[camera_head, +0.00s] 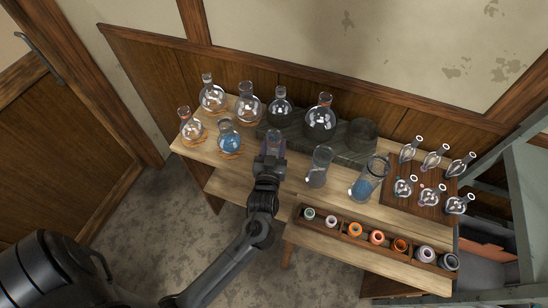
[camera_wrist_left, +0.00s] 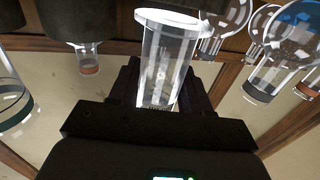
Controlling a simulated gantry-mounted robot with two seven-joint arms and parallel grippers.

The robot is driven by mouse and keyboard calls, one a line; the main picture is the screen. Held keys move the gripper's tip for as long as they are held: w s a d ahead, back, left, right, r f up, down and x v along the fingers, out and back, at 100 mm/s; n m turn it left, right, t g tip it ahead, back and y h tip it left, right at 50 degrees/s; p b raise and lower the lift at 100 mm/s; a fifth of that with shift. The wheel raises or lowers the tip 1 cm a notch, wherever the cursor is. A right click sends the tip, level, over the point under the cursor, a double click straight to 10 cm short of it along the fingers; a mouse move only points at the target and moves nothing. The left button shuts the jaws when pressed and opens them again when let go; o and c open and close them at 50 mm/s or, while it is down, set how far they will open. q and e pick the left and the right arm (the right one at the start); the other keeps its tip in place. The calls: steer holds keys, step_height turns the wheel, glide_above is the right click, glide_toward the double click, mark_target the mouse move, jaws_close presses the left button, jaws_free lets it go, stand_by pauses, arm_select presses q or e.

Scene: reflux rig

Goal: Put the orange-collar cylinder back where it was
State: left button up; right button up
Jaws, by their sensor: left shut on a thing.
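My left gripper (camera_head: 272,158) is shut on a clear glass cylinder (camera_head: 274,140) over the wooden table, in front of the dark slab. In the left wrist view the held cylinder (camera_wrist_left: 165,60) sits between the fingers, with its wide flat end toward the picture's top. That view looks inverted, with flask necks pointing down. No orange collar shows clearly on the cylinder; the fingers cover part of it. A clear cylinder (camera_head: 319,168) and a wider vessel with blue liquid (camera_head: 367,182) stand to the right. My right gripper is not in view.
Several round flasks (camera_head: 212,97) stand at the left and back, some on the dark slab (camera_head: 350,152). A rack (camera_head: 335,235) of coloured rings lies along the front. Small flasks (camera_head: 404,187) occupy a brown board at right. Bare wood (camera_head: 240,180) shows left of my gripper.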

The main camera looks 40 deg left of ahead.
arm_select(q)
steer(key=shift+f+b, duration=0.55)
steer(key=shift+f, duration=1.85)
steer(key=shift+f, duration=0.1)
steer(key=o, duration=1.2)
